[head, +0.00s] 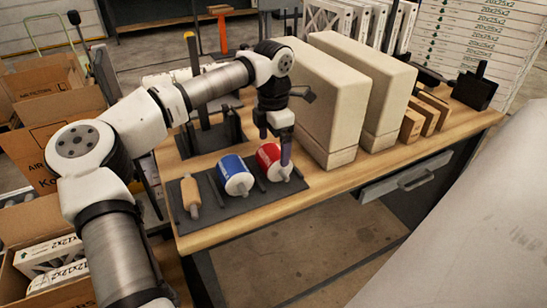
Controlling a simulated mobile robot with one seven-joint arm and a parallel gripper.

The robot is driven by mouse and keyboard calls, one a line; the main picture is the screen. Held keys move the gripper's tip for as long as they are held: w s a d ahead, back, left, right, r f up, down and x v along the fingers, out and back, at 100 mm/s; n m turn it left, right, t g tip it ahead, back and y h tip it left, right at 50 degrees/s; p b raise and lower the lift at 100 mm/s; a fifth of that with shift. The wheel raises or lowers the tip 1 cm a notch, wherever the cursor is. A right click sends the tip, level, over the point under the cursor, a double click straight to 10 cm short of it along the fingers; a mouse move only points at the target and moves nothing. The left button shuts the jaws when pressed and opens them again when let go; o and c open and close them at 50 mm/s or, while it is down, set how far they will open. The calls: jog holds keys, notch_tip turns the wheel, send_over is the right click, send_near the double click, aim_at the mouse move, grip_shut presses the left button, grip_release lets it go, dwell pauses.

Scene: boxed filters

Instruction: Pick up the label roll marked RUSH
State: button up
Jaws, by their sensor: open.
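Three rolls lie in a row on a dark slotted holder (240,206) at the near left of the workbench. A red roll with a white end (269,158) is on the right, a blue roll with a white end (234,174) is in the middle, and a plain tan roll (191,194) is on the left. The lettering on the rolls is too small to read, so I cannot tell which says RUSH. My gripper (277,150) is open and points down at the red roll. One finger overlaps its right side in the picture; I cannot tell whether they touch.
Two tall beige blocks (325,110) stand close to the right of my gripper. Small wooden blocks (425,115) and a black holder (474,88) are farther right. A dark stand (210,135) is behind the rolls. The bench's front strip (330,185) is clear. Cardboard boxes (40,135) are at left.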

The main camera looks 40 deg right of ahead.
jog(key=shift+f, duration=0.5)
jog(key=c, duration=1.8)
